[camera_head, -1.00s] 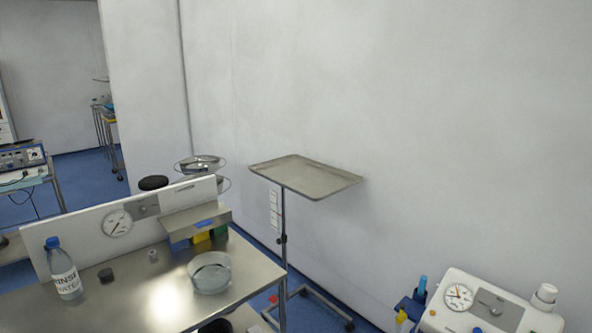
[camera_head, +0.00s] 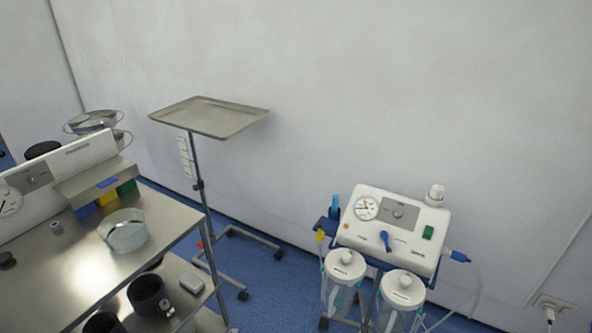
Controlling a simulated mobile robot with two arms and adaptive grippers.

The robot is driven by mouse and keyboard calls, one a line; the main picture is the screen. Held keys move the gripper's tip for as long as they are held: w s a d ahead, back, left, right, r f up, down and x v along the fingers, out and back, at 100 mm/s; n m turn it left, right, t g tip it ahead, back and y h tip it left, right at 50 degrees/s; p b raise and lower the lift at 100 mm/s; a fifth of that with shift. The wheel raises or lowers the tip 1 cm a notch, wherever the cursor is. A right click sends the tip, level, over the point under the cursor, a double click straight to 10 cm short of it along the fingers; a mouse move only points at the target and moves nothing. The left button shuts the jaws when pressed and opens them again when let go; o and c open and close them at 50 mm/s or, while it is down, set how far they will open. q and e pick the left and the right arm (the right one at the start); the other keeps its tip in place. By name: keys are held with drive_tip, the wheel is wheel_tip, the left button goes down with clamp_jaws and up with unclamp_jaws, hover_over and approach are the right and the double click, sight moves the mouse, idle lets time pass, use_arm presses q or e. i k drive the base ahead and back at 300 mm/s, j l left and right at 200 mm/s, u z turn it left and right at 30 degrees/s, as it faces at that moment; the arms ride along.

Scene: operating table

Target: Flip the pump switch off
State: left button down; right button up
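A white pump unit (camera_head: 372,232) stands at the lower right on a wheeled stand. Its sloped front carries a round gauge (camera_head: 366,208), a grey panel with a knob (camera_head: 398,213), a blue lever (camera_head: 386,241) and a green switch (camera_head: 428,232). I cannot tell the switch's position at this size. Two clear canisters with white lids (camera_head: 345,264) hang in front of it. Neither of my grippers is in view.
A steel table (camera_head: 165,226) with a glass bowl (camera_head: 124,231) fills the lower left. A tray stand (camera_head: 215,117) on a wheeled base stands by the wall. Blue floor (camera_head: 270,290) shows between table and pump. A wall socket (camera_head: 552,305) is at lower right.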

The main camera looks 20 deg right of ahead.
sight(428, 229)
drive_tip(key=k+z, duration=0.1)
drive_tip(key=z, duration=0.6)
drive_tip(key=k+l+z, duration=0.15)
drive_tip(key=z, duration=0.25)
